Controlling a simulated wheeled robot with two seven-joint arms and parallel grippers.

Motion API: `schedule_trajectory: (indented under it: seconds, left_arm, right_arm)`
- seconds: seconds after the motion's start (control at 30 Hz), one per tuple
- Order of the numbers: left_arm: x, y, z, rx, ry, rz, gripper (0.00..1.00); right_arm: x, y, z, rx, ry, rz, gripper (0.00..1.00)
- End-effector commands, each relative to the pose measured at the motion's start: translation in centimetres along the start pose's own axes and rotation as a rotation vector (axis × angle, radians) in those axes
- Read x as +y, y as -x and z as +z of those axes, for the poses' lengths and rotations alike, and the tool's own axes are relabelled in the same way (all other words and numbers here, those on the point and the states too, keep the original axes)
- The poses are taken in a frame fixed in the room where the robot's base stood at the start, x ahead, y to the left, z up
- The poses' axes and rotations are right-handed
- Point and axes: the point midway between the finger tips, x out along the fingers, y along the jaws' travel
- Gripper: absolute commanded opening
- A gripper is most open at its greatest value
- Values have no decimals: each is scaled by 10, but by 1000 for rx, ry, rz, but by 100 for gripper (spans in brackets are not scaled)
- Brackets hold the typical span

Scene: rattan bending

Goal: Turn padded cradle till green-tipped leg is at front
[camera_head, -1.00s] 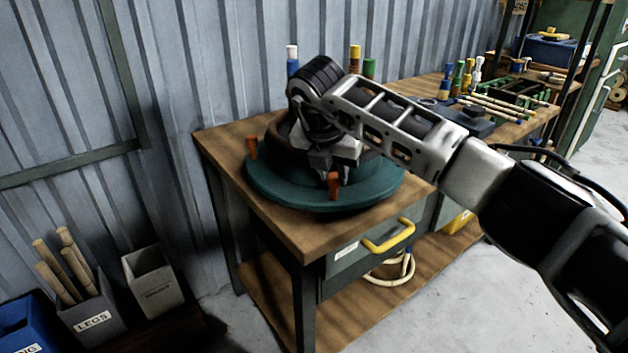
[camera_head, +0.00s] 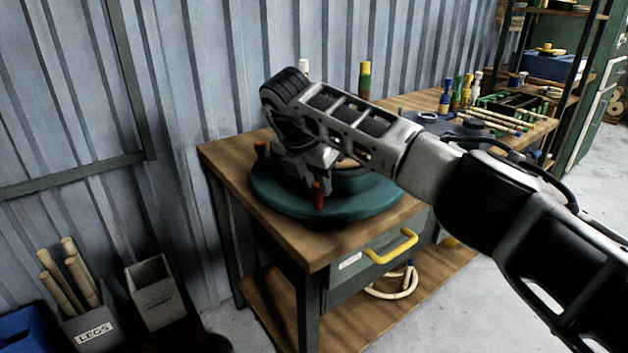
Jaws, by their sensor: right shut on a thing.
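The padded cradle (camera_head: 352,184) is a dark ring on a round teal base (camera_head: 375,203), near the middle of the bench. A green-tipped leg (camera_head: 364,88) rises behind my right arm, overlapping a yellow tip (camera_head: 365,66); a white tip (camera_head: 304,65) shows further left. My arm hides the lower legs and much of the ring. My right gripper (camera_head: 318,178) is shut at the front orange peg; its fingertips are partly hidden. My left gripper is not in view.
The wooden bench (camera_head: 225,152) has a drawer with a yellow handle (camera_head: 392,246). Behind right, another bench holds colored pegs and light rods (camera_head: 490,118). A box labelled LEGS (camera_head: 92,328) holds several sticks at lower left. A corrugated wall stands close behind.

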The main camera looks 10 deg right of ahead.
Motion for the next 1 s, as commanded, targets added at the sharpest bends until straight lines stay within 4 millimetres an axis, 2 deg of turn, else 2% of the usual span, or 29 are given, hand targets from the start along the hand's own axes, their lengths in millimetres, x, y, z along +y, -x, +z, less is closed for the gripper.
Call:
schedule_trajectory:
  seconds: [0.2, 0.23, 0.3, 0.67, 0.77, 1.0]
  left_arm:
    - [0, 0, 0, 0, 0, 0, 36]
    - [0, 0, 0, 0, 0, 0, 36]
    - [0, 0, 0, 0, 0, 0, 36]
    - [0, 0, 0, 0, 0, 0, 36]
    - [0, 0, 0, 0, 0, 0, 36]
    - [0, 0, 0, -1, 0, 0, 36]
  right_arm:
    - [0, 1, 1, -1, -3, 1, 0]
    - [0, 1, 1, -1, -3, 1, 32]
    - [0, 1, 1, -1, -3, 1, 46]
    - [0, 6, 1, -2, -1, 2, 46]
    - [0, 19, 1, -3, -1, 2, 46]
    - [0, 75, 1, -5, -1, 4, 46]
